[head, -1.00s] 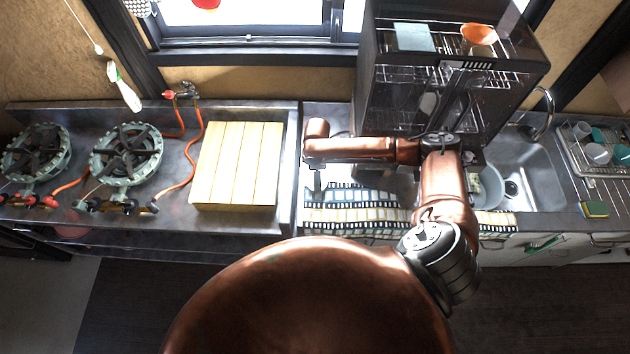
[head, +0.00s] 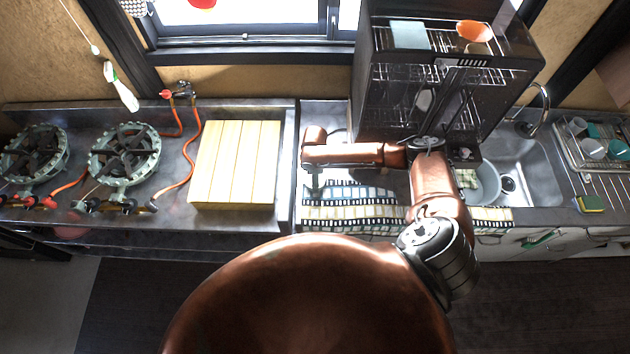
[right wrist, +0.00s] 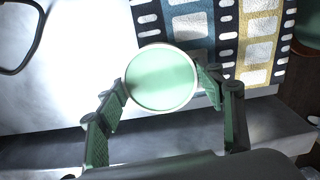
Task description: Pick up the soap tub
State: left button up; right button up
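The soap tub (right wrist: 162,78) shows in the right wrist view as a round, pale green top with a whitish rim. It lies between the two fingers of my right gripper (right wrist: 164,84), with a fingertip close beside its rim on each side. Contact is hard to judge, but the fingers look spread. In the head view my right gripper (head: 314,185) points down over the left end of the counter by the film-strip mat (head: 350,212). I cannot make out the tub there. My left gripper is not in view.
A slatted wooden board (head: 236,165) lies left of the gripper, past a raised counter edge. A dark rack cabinet (head: 435,85) stands behind my arm. A sink (head: 525,170) and dish rack (head: 590,150) are at right, gas burners (head: 125,155) at left.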

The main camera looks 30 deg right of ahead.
jog(key=c, duration=0.9)
